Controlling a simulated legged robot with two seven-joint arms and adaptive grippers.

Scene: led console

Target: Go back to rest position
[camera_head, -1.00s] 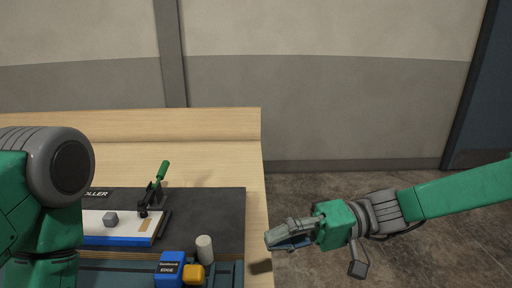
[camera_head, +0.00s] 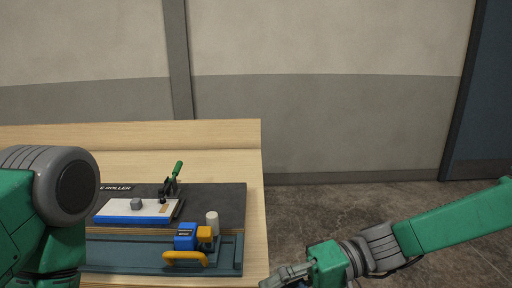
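My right gripper (camera_head: 286,277) is at the bottom edge of the view, just off the table's right front corner. Its fingers are partly cut off by the frame, so I cannot tell whether they are open or shut. My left arm fills the left edge, and its gripper is out of view.
A teal tray (camera_head: 130,257) lies along the front, with a blue block (camera_head: 185,236), a yellow-orange handle (camera_head: 186,258) and a whitish cylinder (camera_head: 212,222) at its right. The floor (camera_head: 330,212) right of the table is clear. A wall stands behind.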

